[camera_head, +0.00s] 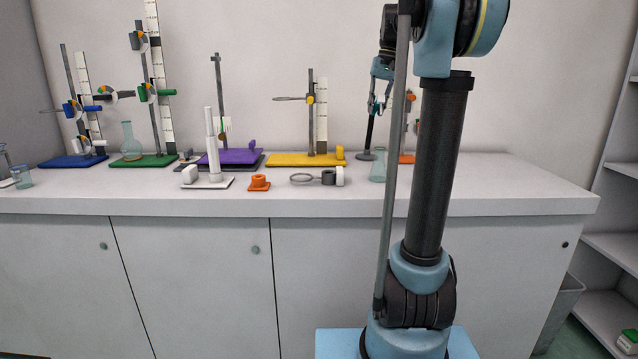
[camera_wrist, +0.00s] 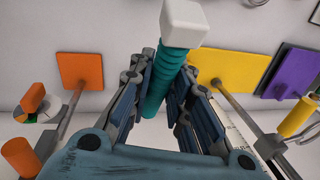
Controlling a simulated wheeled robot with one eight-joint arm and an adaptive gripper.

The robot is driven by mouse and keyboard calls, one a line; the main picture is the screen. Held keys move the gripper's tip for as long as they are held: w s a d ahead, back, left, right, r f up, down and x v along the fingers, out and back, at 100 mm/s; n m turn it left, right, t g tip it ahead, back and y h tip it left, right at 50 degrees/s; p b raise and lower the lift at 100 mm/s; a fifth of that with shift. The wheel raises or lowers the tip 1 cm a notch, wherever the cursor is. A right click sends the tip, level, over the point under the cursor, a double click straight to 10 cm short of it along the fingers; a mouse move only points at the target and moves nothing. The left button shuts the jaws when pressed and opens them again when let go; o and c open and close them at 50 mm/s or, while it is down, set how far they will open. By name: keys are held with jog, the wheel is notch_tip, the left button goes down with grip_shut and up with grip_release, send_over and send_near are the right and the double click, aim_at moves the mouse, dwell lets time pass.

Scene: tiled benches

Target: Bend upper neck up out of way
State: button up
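A teal ribbed neck (camera_wrist: 163,80) with a white block-shaped head (camera_wrist: 183,22) runs up between the two fingers of my gripper (camera_wrist: 167,75) in the wrist view. The neck nearly fills the gap between the fingers. I cannot tell whether the fingers press on it or stand a little apart from it. The neck is tilted, with the white head past the fingertips. In the head view my gripper (camera_head: 380,90) hangs at the back of the bench, beside a dark stand (camera_head: 367,146), partly hidden by my arm.
An orange stand base (camera_wrist: 80,83), a yellow base (camera_wrist: 230,65) and a purple base (camera_wrist: 291,72) lie around the gripper, with rods rising near both sides. A clear flask (camera_head: 377,166) stands close by. The bench front right (camera_head: 510,180) is clear.

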grip_shut()
jog(key=shift+w+r+g, duration=0.15)
jog(key=shift+g, duration=0.15)
jog(key=shift+w+r+g, duration=0.15)
jog(key=shift+r+g, duration=0.3)
jog(key=shift+g, duration=0.25)
jog(key=shift+w, duration=0.1)
jog(key=shift+w+r+g, duration=0.35)
jog(key=shift+r+g, duration=0.15)
jog(key=shift+g, duration=0.5)
jog(key=o, duration=0.9)
grip_release()
jog(key=shift+c, duration=0.2)
